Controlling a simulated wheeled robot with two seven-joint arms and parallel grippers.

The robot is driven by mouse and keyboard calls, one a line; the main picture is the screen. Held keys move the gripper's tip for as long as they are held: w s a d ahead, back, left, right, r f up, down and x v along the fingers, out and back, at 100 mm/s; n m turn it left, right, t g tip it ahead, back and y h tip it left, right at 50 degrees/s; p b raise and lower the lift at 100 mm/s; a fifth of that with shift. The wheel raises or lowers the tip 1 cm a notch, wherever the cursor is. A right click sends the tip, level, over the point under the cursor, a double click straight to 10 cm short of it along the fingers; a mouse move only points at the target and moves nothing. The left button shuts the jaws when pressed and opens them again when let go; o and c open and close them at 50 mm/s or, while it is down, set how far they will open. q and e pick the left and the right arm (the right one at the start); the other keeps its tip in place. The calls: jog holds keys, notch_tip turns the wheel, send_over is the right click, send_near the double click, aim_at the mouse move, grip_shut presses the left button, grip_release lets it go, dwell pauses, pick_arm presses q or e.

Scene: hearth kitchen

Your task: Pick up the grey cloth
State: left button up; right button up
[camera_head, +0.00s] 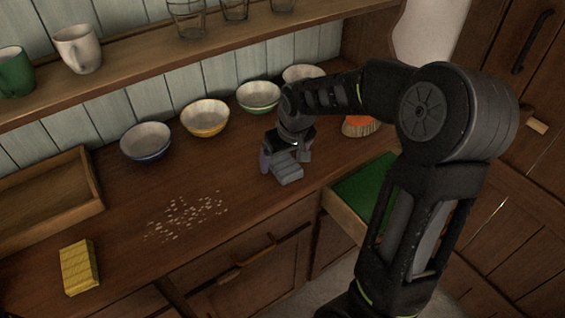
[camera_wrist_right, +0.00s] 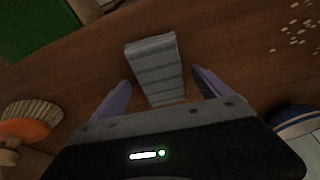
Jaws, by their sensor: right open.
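The grey cloth (camera_head: 286,168) is a folded, ribbed block lying on the wooden counter, just below my right gripper in the head view. In the right wrist view the cloth (camera_wrist_right: 155,70) lies between and ahead of the two fingers. My right gripper (camera_head: 283,163) is open, with its fingers pointing down at the counter. In the right wrist view the right gripper (camera_wrist_right: 160,95) shows a finger on each side of the cloth, with a gap on both sides. Whether the fingertips touch the counter is not clear. My left gripper is not in view.
Several bowls, including a yellow bowl (camera_head: 205,118), line the back of the counter. An orange brush (camera_head: 360,126) lies right of the gripper. White crumbs (camera_head: 188,216) and a yellow sponge (camera_head: 79,267) lie to the left. A drawer with green lining (camera_head: 364,187) stands open in front.

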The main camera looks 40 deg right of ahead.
jog(key=shift+c, duration=0.5)
jog(key=c, duration=1.3)
